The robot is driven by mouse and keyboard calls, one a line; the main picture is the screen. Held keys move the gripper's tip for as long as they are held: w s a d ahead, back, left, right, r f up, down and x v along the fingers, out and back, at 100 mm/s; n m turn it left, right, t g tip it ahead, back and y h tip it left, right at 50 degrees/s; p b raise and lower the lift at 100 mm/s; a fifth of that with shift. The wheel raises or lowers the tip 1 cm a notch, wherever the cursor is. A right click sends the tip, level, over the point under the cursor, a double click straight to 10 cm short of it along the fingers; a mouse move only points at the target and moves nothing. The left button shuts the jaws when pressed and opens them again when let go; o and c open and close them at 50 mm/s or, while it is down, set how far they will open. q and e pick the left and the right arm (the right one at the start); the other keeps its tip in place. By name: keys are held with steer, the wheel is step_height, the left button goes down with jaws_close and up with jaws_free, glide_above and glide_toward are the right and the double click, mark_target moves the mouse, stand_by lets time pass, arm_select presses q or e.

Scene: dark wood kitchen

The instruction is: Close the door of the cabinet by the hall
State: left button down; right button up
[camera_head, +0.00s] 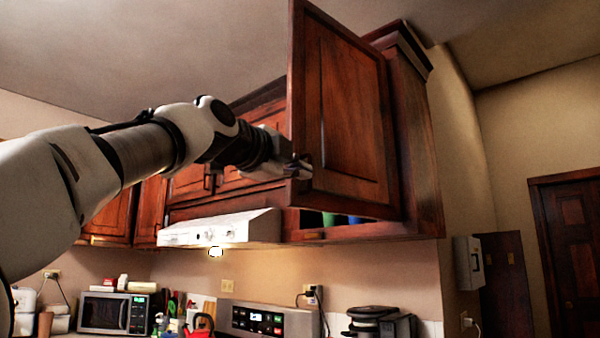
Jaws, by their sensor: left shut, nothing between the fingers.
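The cabinet door (350,110) is a dark red-brown wood panel on the upper cabinet at the right end, beside the hall. It stands open, swung out toward me, with its hinged side at the right. The cabinet (413,150) shows behind it, and a green and a blue item show inside under the door's lower edge. My left gripper (303,168) is shut and empty at the door's lower left edge. It looks to be touching or very close to the door; I cannot tell which. My right gripper is not in view.
More upper cabinets (186,184) run to the left behind my left arm. A white range hood (222,228) hangs below. The hall door (572,250) is at the far right.

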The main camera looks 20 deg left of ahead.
mark_target(310, 182)
arm_select(q)
steer(key=w+p, duration=0.2)
steer(key=w, duration=0.1)
steer(key=w+a+p, duration=0.1)
steer(key=w+p, duration=0.1)
steer(key=w, duration=0.1)
steer(key=w+p, duration=0.2)
steer(key=w, duration=0.1)
steer(key=shift+w+a+r, duration=0.1)
steer(key=shift+a+r, duration=0.05)
steer(key=shift+a, duration=0.15)
steer(key=shift+w+d, duration=0.15)
steer(key=shift+w, duration=0.05)
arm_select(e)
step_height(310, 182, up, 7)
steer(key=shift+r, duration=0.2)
